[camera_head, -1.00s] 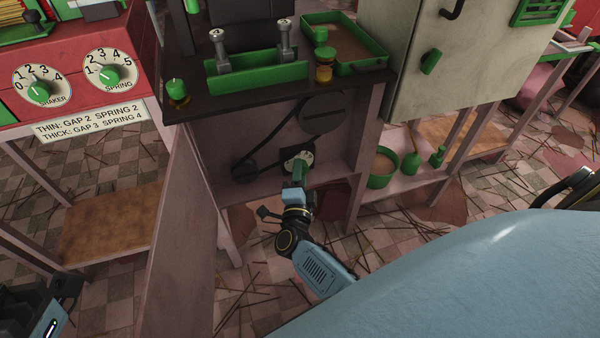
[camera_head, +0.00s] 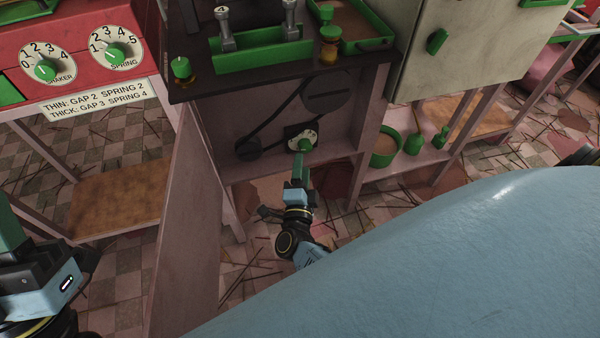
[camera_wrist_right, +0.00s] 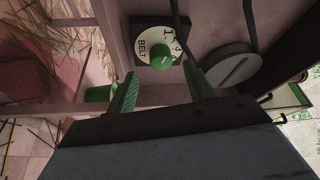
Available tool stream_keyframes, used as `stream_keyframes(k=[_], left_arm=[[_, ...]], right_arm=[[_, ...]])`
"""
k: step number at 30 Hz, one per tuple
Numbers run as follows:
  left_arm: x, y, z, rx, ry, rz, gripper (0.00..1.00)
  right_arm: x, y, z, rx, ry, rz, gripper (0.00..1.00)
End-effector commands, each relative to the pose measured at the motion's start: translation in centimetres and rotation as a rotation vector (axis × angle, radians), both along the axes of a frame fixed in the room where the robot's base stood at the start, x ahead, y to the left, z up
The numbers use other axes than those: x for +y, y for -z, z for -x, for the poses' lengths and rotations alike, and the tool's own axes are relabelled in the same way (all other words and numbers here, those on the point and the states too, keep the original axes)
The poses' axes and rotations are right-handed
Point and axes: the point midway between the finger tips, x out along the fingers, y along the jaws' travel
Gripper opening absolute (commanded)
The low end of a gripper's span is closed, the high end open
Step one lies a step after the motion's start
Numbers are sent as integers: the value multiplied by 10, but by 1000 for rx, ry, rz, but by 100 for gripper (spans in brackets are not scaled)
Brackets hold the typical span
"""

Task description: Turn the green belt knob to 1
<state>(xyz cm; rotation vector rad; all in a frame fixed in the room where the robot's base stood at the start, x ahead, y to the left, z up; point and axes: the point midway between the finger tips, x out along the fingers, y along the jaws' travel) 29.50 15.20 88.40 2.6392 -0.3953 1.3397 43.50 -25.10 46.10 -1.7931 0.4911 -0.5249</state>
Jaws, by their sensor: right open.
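The green belt knob (camera_head: 305,145) sits on a white dial (camera_head: 293,134) inside the open lower bay of the machine. In the right wrist view the knob (camera_wrist_right: 162,61) shows in front of the dial marked BELT (camera_wrist_right: 145,38), with a 1 partly visible; its exact setting is hard to read. My right gripper (camera_head: 301,157) is open just in front of the knob. In the wrist view its green fingers (camera_wrist_right: 162,84) are apart, one on each side below the knob, and hold nothing. My left gripper (camera_head: 12,232) is partly cut off at the left edge.
A belt runs between a small pulley (camera_head: 248,149) and a large pulley (camera_head: 327,92) around the dial. An open door panel (camera_head: 185,230) stands left of the bay. A red panel with shaker and spring dials (camera_head: 80,62) is at upper left. Green pots (camera_head: 384,147) stand on the right shelf.

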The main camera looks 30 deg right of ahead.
Motion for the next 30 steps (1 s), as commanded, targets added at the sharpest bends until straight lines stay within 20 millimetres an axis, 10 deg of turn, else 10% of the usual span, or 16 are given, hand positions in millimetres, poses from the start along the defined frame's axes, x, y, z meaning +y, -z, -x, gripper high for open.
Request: stream_keyframes(k=[12, 30], left_arm=[[-6, 7, -20, 187, 1, -56, 36], [-6, 9, -21, 198, 0, -61, 36]], right_arm=[[41, 8, 59, 2, 0, 1, 53], [44, 8, 62, 1, 0, 1, 53]])
